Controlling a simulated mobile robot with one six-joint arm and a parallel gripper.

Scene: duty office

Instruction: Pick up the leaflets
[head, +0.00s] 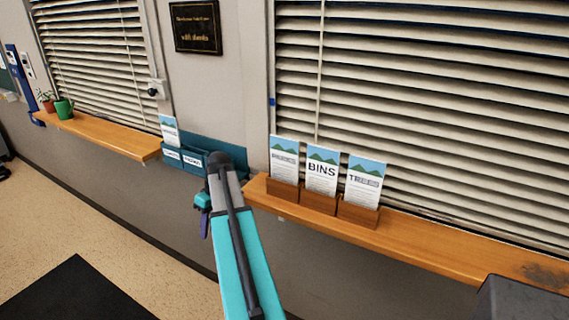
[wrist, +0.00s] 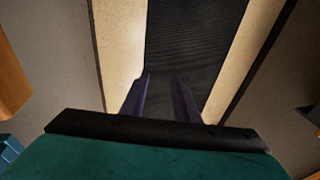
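Three leaflets stand side by side in wooden holders on the right sill: a left one (head: 284,158), a middle one reading "BINS" (head: 322,171) and a right one (head: 365,182). Each has a blue and green picture at the top. Another leaflet (head: 169,130) stands in a teal wall rack (head: 190,160) further left, partly hidden by my arm. My gripper (head: 206,225) hangs below the rack, in front of the wall, left of the wooden holders. In the wrist view its two purple fingers (wrist: 162,78) are apart, with nothing between them. No leaflet shows there.
The right wooden sill (head: 430,238) runs below closed blinds. The left sill (head: 100,135) holds a green mug (head: 64,108) and a potted plant (head: 46,100). A dark mat (head: 80,295) lies on the floor. A dark box-like thing (head: 520,300) is at bottom right.

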